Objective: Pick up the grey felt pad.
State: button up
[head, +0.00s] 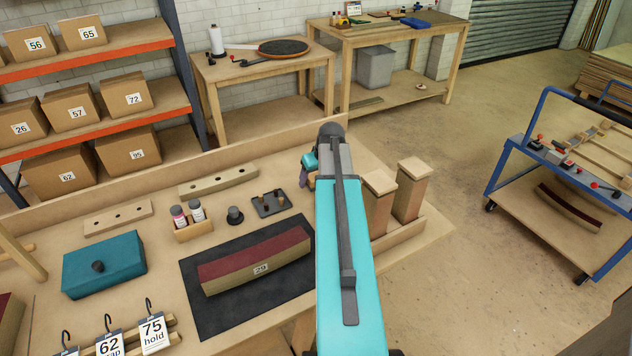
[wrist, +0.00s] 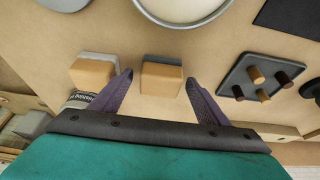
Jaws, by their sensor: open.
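In the wrist view, a small wooden block (wrist: 162,82) with a dark grey layer (wrist: 163,59) along its far side stands between my fingers. A similar block (wrist: 92,74) with a paler grey layer (wrist: 100,57) is just left of the left finger. I cannot tell for sure which grey layer is the felt pad. My gripper (wrist: 160,77) is open, its two purple fingers apart with the dark-layered block between them; I see no contact.
A dark tray with pegs (wrist: 261,78) is right of the gripper, and a round pale-filled dish (wrist: 183,8) lies beyond. In the head view, the bench holds a curved block marked 29 (head: 258,262) on a dark mat (head: 205,318), a teal box (head: 104,266) and two wooden posts (head: 410,190).

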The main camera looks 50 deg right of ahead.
dwell(0.3)
jog(key=c, duration=1.1)
jog(key=shift+r, duration=0.15)
jog(key=shift+c, duration=0.2)
jog(key=shift+r+b, duration=1.05)
jog(key=shift+r, duration=3.8)
jog(key=o, duration=0.5)
jog(key=c, duration=0.4)
